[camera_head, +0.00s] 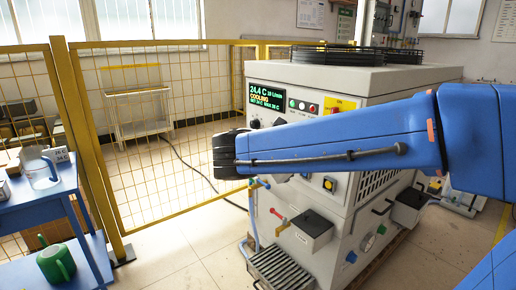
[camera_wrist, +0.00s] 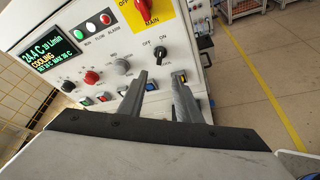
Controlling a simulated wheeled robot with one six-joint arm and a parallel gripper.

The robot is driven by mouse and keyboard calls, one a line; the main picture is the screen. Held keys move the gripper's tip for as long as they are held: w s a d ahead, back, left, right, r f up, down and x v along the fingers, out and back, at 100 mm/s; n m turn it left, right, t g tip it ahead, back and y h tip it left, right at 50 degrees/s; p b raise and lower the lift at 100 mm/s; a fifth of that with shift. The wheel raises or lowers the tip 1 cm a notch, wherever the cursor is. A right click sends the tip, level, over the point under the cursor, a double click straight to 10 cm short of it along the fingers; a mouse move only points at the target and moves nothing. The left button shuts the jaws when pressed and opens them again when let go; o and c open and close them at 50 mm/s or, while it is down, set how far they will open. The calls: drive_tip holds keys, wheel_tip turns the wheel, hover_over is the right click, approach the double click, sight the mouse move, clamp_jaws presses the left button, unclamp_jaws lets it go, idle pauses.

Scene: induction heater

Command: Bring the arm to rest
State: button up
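My blue arm (camera_head: 340,145) stretches from the right edge across the front of the white induction heater cabinet (camera_head: 385,85). Its dark wrist end is left of the panel; the fingers are not distinct there. In the wrist view my gripper (camera_wrist: 160,84) has its two grey fingers apart with nothing between them. They point at the control panel, below the black OFF/ON knob (camera_wrist: 160,52); I cannot tell whether they touch it. The display (camera_head: 266,95) reads 24.4 C and COOLING. The arm hides part of the panel in the head view.
A yellow mesh fence (camera_head: 150,140) stands behind and left. A blue cart (camera_head: 45,205) at left holds a clear jug (camera_head: 42,172) and a green watering can (camera_head: 56,263). Hoses and a black box (camera_head: 311,228) project from the cabinet. Tiled floor is open between cart and cabinet.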

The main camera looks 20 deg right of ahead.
drive_tip(key=s+d+f+m+g+y, duration=0.45)
drive_tip(key=s+f+m, duration=0.25)
drive_tip(key=s+f, duration=0.35)
drive_tip(key=s+a+f+m+t+y, duration=0.1)
drive_tip(key=s+a+f+m+y, duration=0.5)
drive_tip(key=s+m, duration=0.4)
drive_tip(key=shift+s+a+f+m+t+y, duration=0.25)
drive_tip(key=shift+f+m+t+y, duration=0.15)
drive_tip(key=shift+f+y, duration=0.3)
